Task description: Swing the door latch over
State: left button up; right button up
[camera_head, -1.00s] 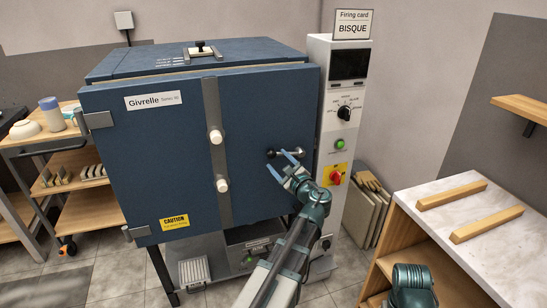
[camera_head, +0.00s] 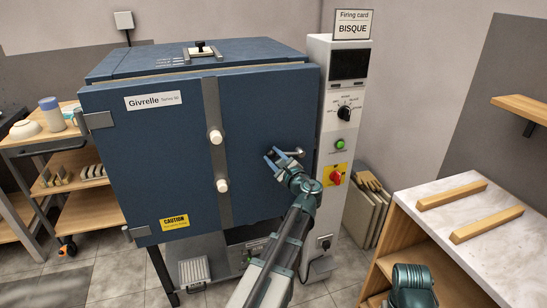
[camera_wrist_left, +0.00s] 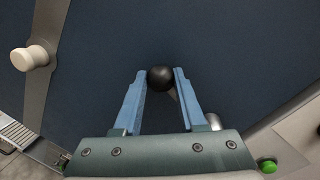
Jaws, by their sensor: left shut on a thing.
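The door latch (camera_head: 294,153) is a short metal bar with a dark ball knob, low on the right side of the blue kiln door (camera_head: 160,130). It lies roughly level across the door's right edge. My left gripper (camera_head: 270,155) reaches it from below, with its blue fingers at the knob end. In the left wrist view, the black knob (camera_wrist_left: 160,78) sits between the two fingertips, and the gripper is shut on it. The fingers partly hide the latch in the head view. My right gripper is out of view.
A control column (camera_head: 336,150) with a green button and a red switch stands right of the door. White knobs (camera_head: 215,136) line the door's centre strip. A marble-topped bench (camera_head: 470,210) is at right, a wooden shelf cart (camera_head: 62,180) at left.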

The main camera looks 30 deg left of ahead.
pick_arm(q)
grip_shut()
dwell(0.5)
dwell(0.5)
